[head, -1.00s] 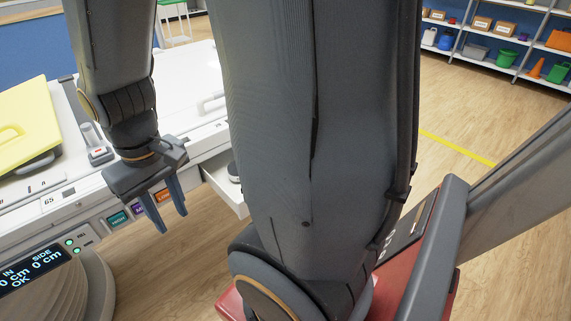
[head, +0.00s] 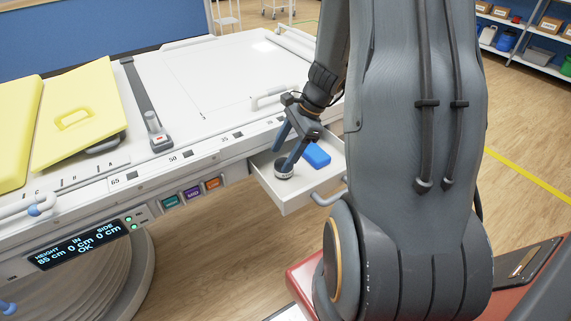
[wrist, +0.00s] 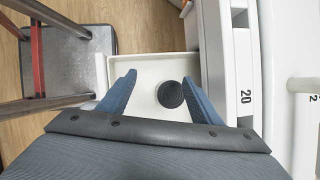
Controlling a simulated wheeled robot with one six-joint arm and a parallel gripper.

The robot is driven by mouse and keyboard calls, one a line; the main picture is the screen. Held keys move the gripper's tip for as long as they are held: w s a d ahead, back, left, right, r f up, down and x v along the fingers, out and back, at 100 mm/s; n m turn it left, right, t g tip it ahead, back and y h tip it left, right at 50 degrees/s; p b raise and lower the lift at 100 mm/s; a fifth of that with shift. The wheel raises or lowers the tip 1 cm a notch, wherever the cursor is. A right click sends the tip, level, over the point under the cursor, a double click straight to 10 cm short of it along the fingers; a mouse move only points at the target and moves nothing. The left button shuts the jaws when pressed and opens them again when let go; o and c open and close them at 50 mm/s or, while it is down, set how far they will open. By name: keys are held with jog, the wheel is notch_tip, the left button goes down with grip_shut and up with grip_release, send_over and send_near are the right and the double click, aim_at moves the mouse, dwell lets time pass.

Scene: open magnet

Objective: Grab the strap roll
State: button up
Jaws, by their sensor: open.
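The strap roll (head: 284,169) is a small dark round coil with a paler side, lying in the open white drawer (head: 291,205). In the wrist view the strap roll (wrist: 171,94) shows as a black ringed disc on the drawer floor. My gripper (head: 286,147) is open and empty over the drawer, pointing down. In the wrist view the blue fingers of my gripper (wrist: 160,80) lie on either side of the roll, which is closer to the right finger. I cannot tell how far the tips are above it.
The white table (head: 190,85) is above and behind. Yellow pads (head: 80,115) lie on its left.

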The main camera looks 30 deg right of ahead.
aim_at(278, 164)
jog(key=w+d+f+m+t, duration=0.1)
jog(key=w+d+f+m, duration=0.1)
jog(key=d+m, duration=0.25)
jog(key=shift+d+p+x, duration=0.1)
jog(key=shift+p+x, duration=0.45)
jog(key=shift+x, duration=1.3)
jog(key=shift+d+p+x, duration=0.15)
jog(key=shift+p+x, duration=0.4)
jog(key=shift+x, duration=1.35)
jog(key=shift+f, duration=0.1)
jog(key=c, duration=0.8)
